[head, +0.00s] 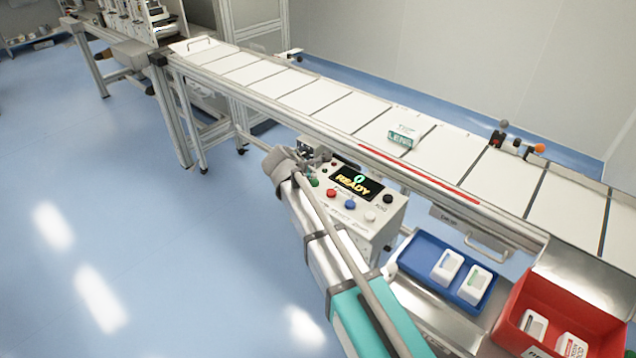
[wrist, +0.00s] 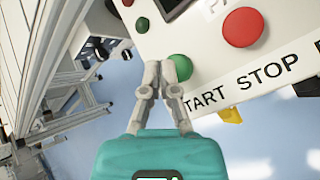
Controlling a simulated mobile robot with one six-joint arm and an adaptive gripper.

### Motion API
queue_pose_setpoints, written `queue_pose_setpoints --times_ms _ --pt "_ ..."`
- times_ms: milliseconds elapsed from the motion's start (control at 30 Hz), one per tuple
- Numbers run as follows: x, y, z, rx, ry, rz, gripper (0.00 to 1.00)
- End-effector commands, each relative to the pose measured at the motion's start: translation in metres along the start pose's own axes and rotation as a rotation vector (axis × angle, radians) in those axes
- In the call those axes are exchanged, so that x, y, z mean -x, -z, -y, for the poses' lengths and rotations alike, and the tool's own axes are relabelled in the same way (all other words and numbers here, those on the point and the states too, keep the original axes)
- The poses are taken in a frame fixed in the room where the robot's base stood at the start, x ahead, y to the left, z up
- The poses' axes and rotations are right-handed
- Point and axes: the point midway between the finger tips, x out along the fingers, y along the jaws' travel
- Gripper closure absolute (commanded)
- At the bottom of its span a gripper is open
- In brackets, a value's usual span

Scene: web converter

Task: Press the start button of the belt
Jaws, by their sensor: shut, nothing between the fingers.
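The control box (head: 345,222) stands beside the belt (head: 330,100), its display (head: 357,183) reading READY. The green button (wrist: 180,66) sits at the panel's edge above lettering whose visible part reads "TART"; it also shows in the head view (head: 314,182). The red button (wrist: 243,27) is to its right, above "STOP". My gripper (wrist: 166,70) is shut and empty. Its fingertips overlap the lower left of the green button in the wrist view; I cannot tell whether they touch it. In the head view my gripper (head: 318,156) is at the box's far left corner.
Blue (head: 350,204), white (head: 370,216) and black (head: 387,199) controls share the panel. A small box (head: 401,138) lies on the belt. A blue tray (head: 415,253) and red bin (head: 512,312) hold white items at the right. The floor at left is clear.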

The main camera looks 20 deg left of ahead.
Motion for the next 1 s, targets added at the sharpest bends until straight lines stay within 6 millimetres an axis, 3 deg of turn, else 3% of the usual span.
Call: queue_pose_setpoints --times_ms 1000 --pt "-0.0084 0.0027 0.0021 0.000 0.000 0.000 1.00"
